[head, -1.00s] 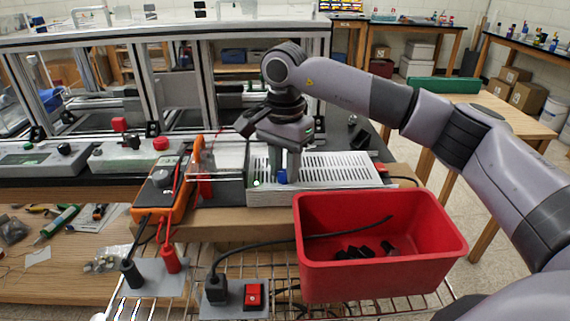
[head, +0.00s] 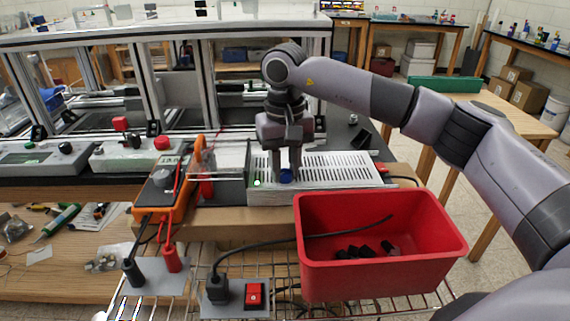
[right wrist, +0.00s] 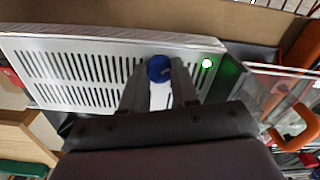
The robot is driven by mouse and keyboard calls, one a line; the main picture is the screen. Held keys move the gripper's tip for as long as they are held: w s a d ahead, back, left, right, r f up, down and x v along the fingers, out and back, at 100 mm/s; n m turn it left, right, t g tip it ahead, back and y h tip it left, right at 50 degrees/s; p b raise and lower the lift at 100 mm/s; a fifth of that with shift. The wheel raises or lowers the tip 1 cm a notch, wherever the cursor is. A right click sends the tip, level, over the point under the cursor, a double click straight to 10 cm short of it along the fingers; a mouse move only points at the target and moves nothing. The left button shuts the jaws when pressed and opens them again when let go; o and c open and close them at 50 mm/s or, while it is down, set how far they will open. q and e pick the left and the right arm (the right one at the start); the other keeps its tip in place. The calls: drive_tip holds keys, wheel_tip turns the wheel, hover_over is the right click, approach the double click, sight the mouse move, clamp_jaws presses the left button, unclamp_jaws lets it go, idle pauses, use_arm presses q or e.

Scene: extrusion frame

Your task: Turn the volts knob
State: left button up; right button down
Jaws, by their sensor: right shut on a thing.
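The volts knob, a small blue round knob (head: 286,176), is on the front of the white slotted power supply box (head: 340,172). It also shows in the right wrist view (right wrist: 159,69), between the fingertips. My right gripper (head: 287,168) reaches down over the box with its fingers on either side of the knob. It is shut on the knob. In the right wrist view the gripper (right wrist: 160,80) has one finger on each side of it. A green light (head: 257,183) glows left of the knob. My left gripper is not in view.
A red bin (head: 380,250) with dark pieces stands in front of the box. An orange multimeter (head: 162,190) with red and black leads is at the left. A red switch (head: 254,295) and black plug sit on the wire rack. Aluminium frames rise behind.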

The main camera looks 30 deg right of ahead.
sight(285, 171)
drive_tip(key=shift+r+n, duration=0.1)
drive_tip(key=shift+n, duration=1.6)
drive_tip(key=c, duration=0.8)
unclamp_jaws()
drive_tip(key=shift+c, duration=0.2)
drive_tip(key=shift+r+b, duration=0.3)
drive_tip(key=shift+r, duration=3.25)
